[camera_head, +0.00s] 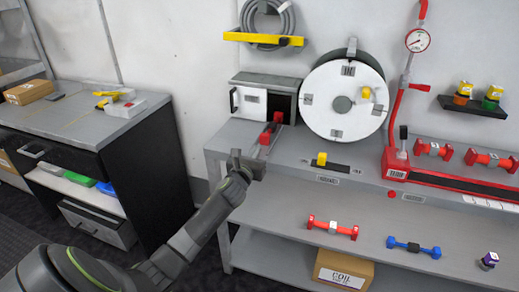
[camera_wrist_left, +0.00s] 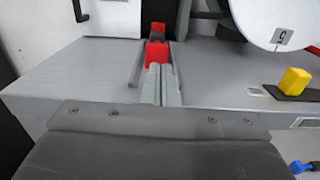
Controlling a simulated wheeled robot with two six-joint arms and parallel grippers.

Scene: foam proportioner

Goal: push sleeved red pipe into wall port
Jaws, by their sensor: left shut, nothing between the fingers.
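The red pipe (camera_head: 265,138) lies in a narrow grey channel on the bench, pointing toward a box on the wall with a dark opening (camera_head: 286,103). In the left wrist view, the pipe (camera_wrist_left: 157,52) shows red with a dark part near its far end. My left gripper (camera_head: 246,165) is shut and empty, just behind the pipe's near end. In the left wrist view its closed fingertips (camera_wrist_left: 160,70) line up with the pipe; I cannot tell whether they touch. The pipe's far end and the port itself are not clear. My right gripper is not in view.
A large white-faced drum (camera_head: 343,125) stands right of the channel. A yellow-handled block (camera_head: 321,159) sits in front of it. A red gauge assembly (camera_head: 396,160) is further right. The bench's left front corner is clear.

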